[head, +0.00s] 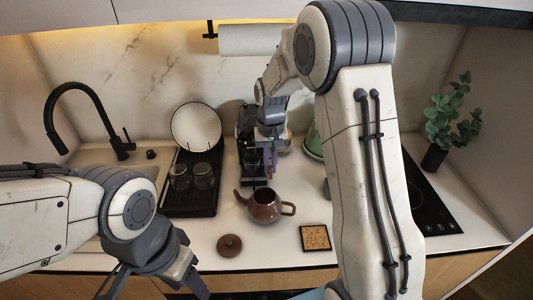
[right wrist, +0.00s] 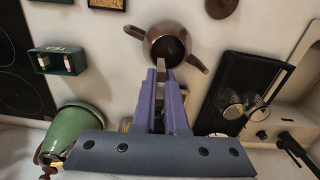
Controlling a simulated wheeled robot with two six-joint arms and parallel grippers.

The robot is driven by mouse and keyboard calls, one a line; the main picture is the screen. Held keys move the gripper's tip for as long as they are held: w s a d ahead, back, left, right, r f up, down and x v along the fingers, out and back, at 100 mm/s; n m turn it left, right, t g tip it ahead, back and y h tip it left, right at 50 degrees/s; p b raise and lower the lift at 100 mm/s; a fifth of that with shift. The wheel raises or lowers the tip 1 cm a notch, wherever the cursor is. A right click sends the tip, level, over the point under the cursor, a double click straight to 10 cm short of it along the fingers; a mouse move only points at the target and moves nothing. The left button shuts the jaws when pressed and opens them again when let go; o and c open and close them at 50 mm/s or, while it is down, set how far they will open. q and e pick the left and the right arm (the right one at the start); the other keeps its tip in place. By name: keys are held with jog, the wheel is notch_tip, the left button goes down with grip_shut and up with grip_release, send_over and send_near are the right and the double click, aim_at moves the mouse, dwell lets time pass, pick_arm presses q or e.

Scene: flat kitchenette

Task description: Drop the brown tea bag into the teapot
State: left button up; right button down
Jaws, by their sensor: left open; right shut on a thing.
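The brown teapot (head: 264,206) stands open on the counter, its dark mouth facing up; it also shows in the right wrist view (right wrist: 182,34). Its round brown lid (head: 229,245) lies on the counter in front and to the left. My right gripper (head: 262,176) points down just behind the teapot. In the right wrist view its purple fingers (right wrist: 165,72) are shut on a small brown tea bag (right wrist: 162,62), mostly hidden between them. The tips appear over the teapot mouth's edge; their height is unclear. My left gripper (head: 182,290) is open and empty at the front left, partly cut off.
A black drying rack (head: 183,210) with glasses and a plate (head: 196,126) stands left of the teapot. A cork coaster (head: 315,237) lies to the right. A green box (right wrist: 74,63) and green kettle (right wrist: 72,130) show in the right wrist view. A hob (head: 430,205) is at right.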

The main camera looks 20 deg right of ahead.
aim_at(270, 178)
jog(key=shift+w+a+f, duration=0.1)
jog(key=shift+w, duration=0.05)
jog(key=shift+f, duration=0.2)
jog(key=f+b, duration=0.5)
jog(key=shift+d+f, duration=0.2)
jog(key=c, duration=0.9)
grip_release()
jog(key=shift+r, duration=0.1)
